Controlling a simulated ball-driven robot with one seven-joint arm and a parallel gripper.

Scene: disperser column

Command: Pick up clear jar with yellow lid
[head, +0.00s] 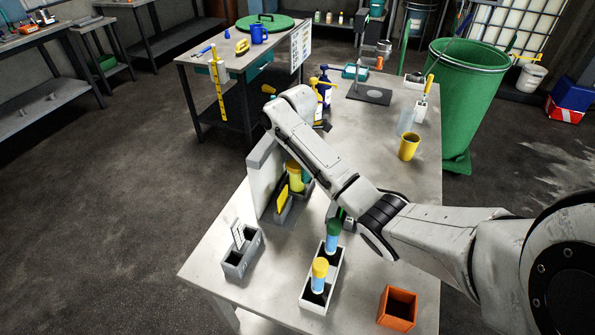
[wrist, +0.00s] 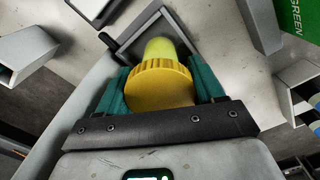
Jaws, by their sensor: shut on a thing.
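The jar with the yellow lid (wrist: 160,82) is between the teal fingers of my gripper (wrist: 161,88) in the wrist view. The fingers are shut on its ribbed lid from both sides. Its body beyond the lid looks clear and yellow-tinted. In the head view the jar (head: 294,178) is at the grey holder (head: 268,205) beside an upright grey panel, and my gripper (head: 304,174) is at it, partly hidden by my arm. I cannot tell whether the jar rests in the holder or is raised from it.
A white rack (head: 311,299) holds a blue tube with yellow cap (head: 320,270) and a green-capped one. A grey box (head: 241,259) is at left, an orange box (head: 397,309) at front right. A yellow cup (head: 408,147) stands farther back.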

